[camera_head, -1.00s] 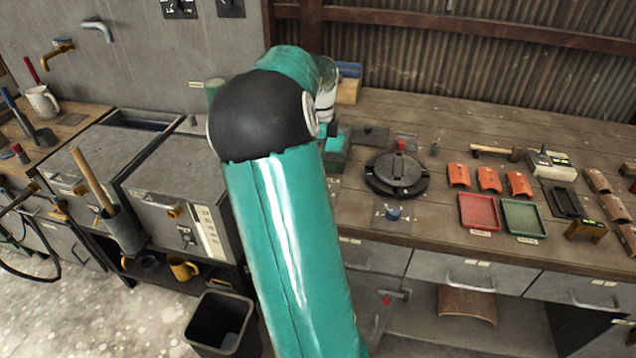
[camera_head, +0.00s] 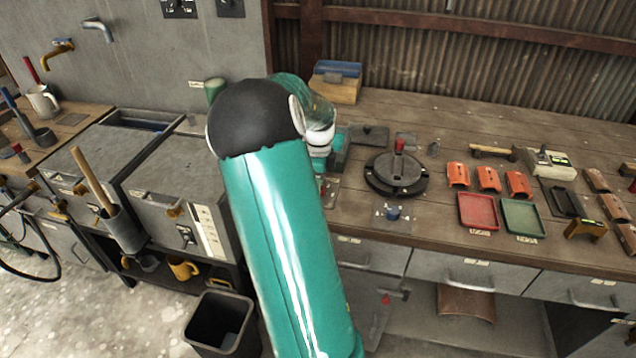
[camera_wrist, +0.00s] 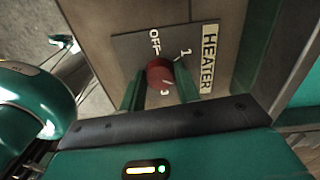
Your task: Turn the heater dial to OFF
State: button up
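The heater dial (camera_wrist: 160,74) is a red round knob on a dark square plate (camera_wrist: 130,46). The plate carries white marks OFF, 1 and 3, and a HEATER label (camera_wrist: 209,58) along its right edge in the wrist view. A pale line shows on the dial's near side, beside the 3. My gripper (camera_wrist: 159,80) is open, with one green finger on each side of the dial. I cannot tell whether either finger touches it. In the head view my arm hides most of the gripper and the dial.
A black round fixture with a red knob (camera_head: 397,172) stands on the bench right of my wrist. Red (camera_head: 478,212) and green (camera_head: 523,217) trays lie further right. A wooden block (camera_head: 335,88) is behind.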

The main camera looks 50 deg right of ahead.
jog(key=c, duration=0.4)
jog(key=shift+n, duration=0.3)
jog(key=n, duration=0.5)
jog(key=shift+a, duration=0.1)
jog(key=n, duration=0.6)
jog(key=shift+n+h, duration=0.3)
jog(key=n, duration=0.6)
jog(key=shift+s, duration=0.15)
jog(key=n, duration=0.5)
jog(key=shift+n, duration=0.3)
jog(key=shift+s+h, duration=0.1)
jog(key=shift+h, duration=0.2)
jog(key=o, duration=1)
jog(key=shift+c, duration=0.2)
